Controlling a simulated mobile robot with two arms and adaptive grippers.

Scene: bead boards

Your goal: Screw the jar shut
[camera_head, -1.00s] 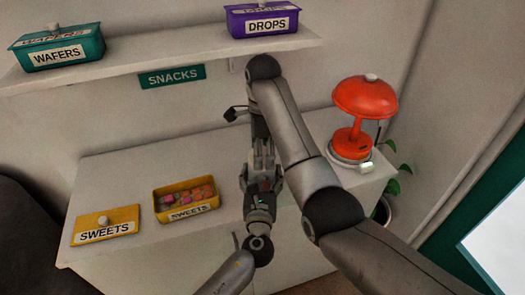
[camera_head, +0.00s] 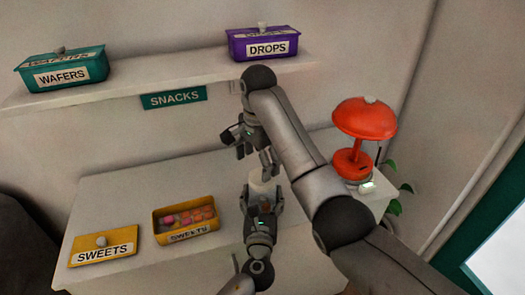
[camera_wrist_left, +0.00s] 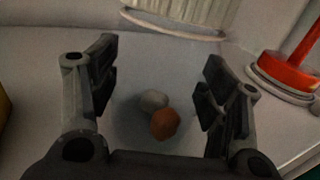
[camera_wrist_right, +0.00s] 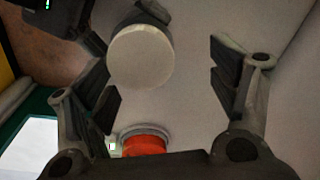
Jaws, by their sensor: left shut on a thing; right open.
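The jar is clear, with an orange and a pale sweet inside (camera_wrist_left: 160,115). It stands between the fingers of my left gripper (camera_wrist_left: 160,95), which is shut on it; this gripper also shows in the head view (camera_head: 262,200). A white ribbed lid (camera_wrist_left: 180,14) sits at the jar's top, and its round face shows in the right wrist view (camera_wrist_right: 140,56). I cannot tell how tightly it is seated. My right gripper (camera_wrist_right: 165,90) is open and empty, its fingers spread with the lid beyond them. In the head view the right gripper (camera_head: 268,163) is just above the lid (camera_head: 264,188).
A red lamp (camera_head: 365,120) stands to the right on the cabinet. An open yellow sweets box (camera_head: 160,232) and its yellow lid (camera_head: 85,254) are to the left. A shelf above holds a teal wafers box (camera_head: 45,76) and a purple drops box (camera_head: 250,44).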

